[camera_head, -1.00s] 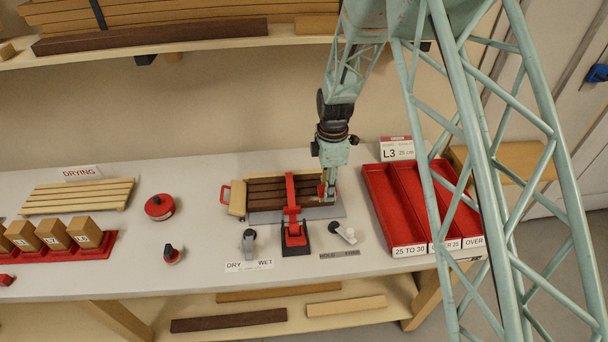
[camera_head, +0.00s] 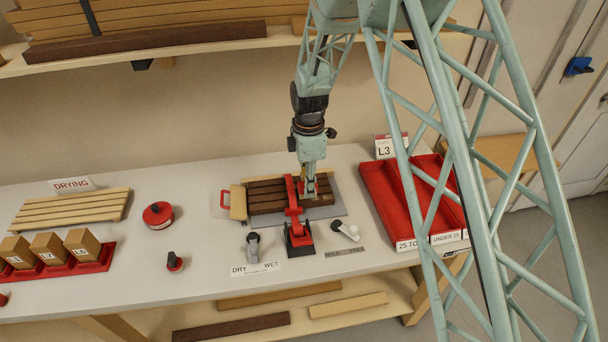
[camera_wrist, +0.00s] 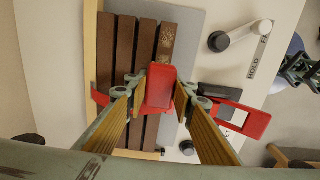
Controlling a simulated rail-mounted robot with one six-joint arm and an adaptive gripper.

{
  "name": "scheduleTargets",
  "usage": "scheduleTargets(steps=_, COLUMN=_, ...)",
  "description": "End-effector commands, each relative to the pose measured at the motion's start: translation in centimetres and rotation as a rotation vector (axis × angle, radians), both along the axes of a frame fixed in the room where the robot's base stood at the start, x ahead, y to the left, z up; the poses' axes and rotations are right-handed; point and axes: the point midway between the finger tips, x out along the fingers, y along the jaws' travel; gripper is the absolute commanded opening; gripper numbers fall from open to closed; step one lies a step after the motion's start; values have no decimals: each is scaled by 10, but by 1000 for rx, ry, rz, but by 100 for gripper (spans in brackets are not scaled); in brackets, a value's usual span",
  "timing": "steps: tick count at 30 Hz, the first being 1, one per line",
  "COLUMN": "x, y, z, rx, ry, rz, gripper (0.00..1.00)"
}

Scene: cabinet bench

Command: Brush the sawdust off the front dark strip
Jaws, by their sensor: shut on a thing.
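Several dark strips (camera_head: 265,197) lie side by side in a jig on the bench. The front one is the rightmost dark strip (camera_wrist: 166,60) in the wrist view, with pale sawdust (camera_wrist: 167,40) speckled over its upper stretch there. My gripper (camera_head: 309,194) is low over the right part of the strips, just right of the red clamp (camera_head: 293,205). In the wrist view my gripper (camera_wrist: 157,92) is shut on a red block-like piece, apparently the brush handle (camera_wrist: 160,85). It stands at the front strips, beside the sawdust. Its bristles are hidden, so contact cannot be told.
The red clamp arm crosses the strips close to my gripper. A HOLD/FREE lever (camera_head: 345,231) and a DRY/WET lever (camera_head: 253,243) stand in front. A red sorting tray (camera_head: 385,205) is to the right. The left bench holds a drying rack (camera_head: 72,209) and a red round container (camera_head: 158,214).

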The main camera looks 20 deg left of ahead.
Motion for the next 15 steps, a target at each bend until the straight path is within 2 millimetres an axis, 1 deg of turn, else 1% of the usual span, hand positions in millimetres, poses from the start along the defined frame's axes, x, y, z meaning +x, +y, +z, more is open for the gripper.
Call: scheduleTargets(steps=15, x=3, y=-7, z=46, rx=-1, ry=3, rz=-9, gripper=13)
